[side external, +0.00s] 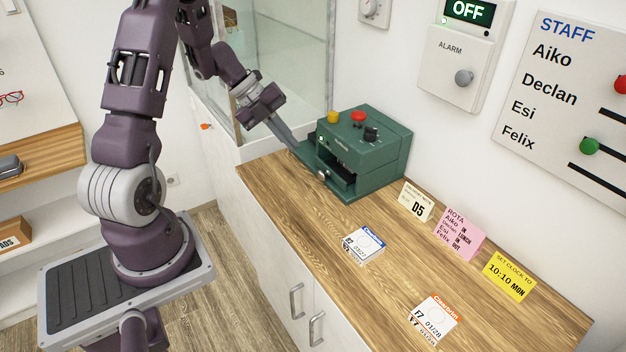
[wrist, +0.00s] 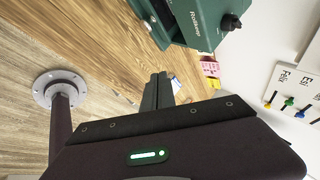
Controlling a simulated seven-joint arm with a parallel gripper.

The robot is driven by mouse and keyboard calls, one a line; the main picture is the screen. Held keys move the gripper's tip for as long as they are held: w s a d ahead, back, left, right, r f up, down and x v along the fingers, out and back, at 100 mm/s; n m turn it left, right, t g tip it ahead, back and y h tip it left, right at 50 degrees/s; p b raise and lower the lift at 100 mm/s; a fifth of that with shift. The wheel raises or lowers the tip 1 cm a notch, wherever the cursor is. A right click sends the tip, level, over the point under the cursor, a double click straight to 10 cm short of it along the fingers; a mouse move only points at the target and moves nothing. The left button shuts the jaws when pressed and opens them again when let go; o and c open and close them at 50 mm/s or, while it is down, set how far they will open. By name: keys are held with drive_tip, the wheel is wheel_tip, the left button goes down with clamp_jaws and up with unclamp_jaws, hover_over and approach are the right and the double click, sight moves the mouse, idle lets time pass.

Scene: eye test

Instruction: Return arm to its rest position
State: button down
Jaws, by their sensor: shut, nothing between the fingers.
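My arm reaches from the left side over the wooden counter (side external: 290,200) in the side external view. My gripper (side external: 296,146) points down and to the right at the left side of a green machine (side external: 385,155) with yellow, red and black knobs on top. I cannot tell whether the fingertips touch the machine. In the wrist view my gripper (wrist: 158,76) has its two dark fingers together with nothing between them. The green machine (wrist: 195,18) shows beyond the fingertips, apart from them in the picture.
Two white lens packets (side external: 363,244) (side external: 434,318) lie on the counter. Cream (side external: 417,201), pink (side external: 459,234) and yellow (side external: 509,276) cards stand near the wall. A glass cabinet (side external: 285,60) is close behind my gripper. An alarm panel (side external: 462,55) and staff board (side external: 565,100) hang on the wall.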

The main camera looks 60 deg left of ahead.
drive_tip(key=s+d+r+m+g+y, duration=0.1)
drive_tip(key=s+d+r+m, duration=0.2)
drive_tip(key=d+r+m, duration=0.8)
drive_tip(key=s+d+r+m+g, duration=0.1)
drive_tip(key=s+d+r+m, duration=0.3)
drive_tip(key=d+m, duration=0.7)
drive_tip(key=s+r+m+t+y, duration=0.1)
drive_tip(key=s+m, duration=0.5)
drive_tip(key=m, duration=0.7)
drive_tip(key=s+r+m+t+y, duration=0.1)
drive_tip(key=s+m, duration=0.6)
drive_tip(key=m, duration=0.7)
drive_tip(key=shift+r+y, duration=0.6)
drive_tip(key=shift+y, duration=0.5)
